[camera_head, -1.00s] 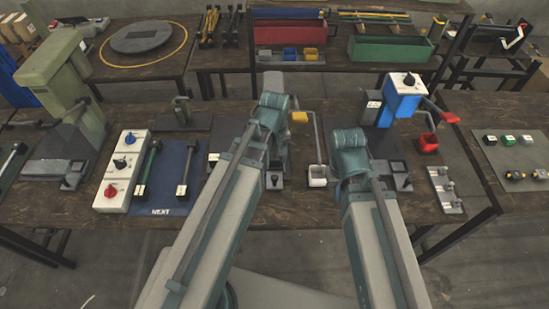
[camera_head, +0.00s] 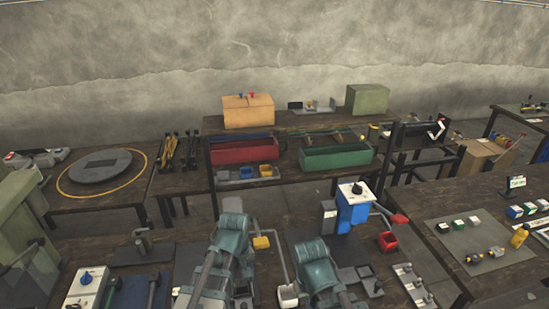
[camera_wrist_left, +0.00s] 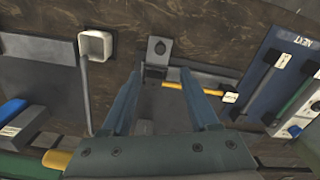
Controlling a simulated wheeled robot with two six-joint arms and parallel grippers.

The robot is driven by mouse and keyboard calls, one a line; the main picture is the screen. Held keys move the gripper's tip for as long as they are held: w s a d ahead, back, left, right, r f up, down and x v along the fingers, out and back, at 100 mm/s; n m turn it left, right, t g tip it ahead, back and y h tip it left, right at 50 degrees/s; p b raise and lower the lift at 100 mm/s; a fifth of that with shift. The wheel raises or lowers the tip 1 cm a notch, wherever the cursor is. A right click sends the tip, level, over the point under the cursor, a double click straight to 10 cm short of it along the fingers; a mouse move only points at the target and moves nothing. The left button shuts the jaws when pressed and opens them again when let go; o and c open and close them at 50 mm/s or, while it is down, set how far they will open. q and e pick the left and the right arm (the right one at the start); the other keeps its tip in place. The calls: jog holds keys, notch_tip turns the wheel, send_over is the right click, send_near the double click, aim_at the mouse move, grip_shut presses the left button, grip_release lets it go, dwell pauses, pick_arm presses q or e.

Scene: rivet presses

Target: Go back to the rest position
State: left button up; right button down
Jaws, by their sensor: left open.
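My left arm (camera_head: 225,260) comes in from the bottom of the head view, over the workbench by a grey press; its gripper is hidden there behind the arm. In the left wrist view my left gripper (camera_wrist_left: 161,78) is open, its two blue-grey fingers apart with nothing held between them.
A white square cup (camera_wrist_left: 95,45) and a yellow-handled lever (camera_wrist_left: 198,88) lie close around the left fingers. A blue mat (camera_wrist_left: 284,62) holds two tools. Red (camera_head: 240,152) and green (camera_head: 337,158) bins stand on the rear bench. A grey mat (camera_head: 478,240) with small parts lies at right.

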pick_arm(q)
jog(key=s+d+f+m+y+b, duration=0.1)
jog(key=s+d+f+m+b, duration=0.1)
jog(key=s+d+m, duration=0.5)
jog(key=d+m, duration=0.1)
jog(key=m, duration=0.2)
jog(key=shift+s+d+f, duration=0.15)
jog(key=shift+s+d, duration=0.15)
dwell(1.6)
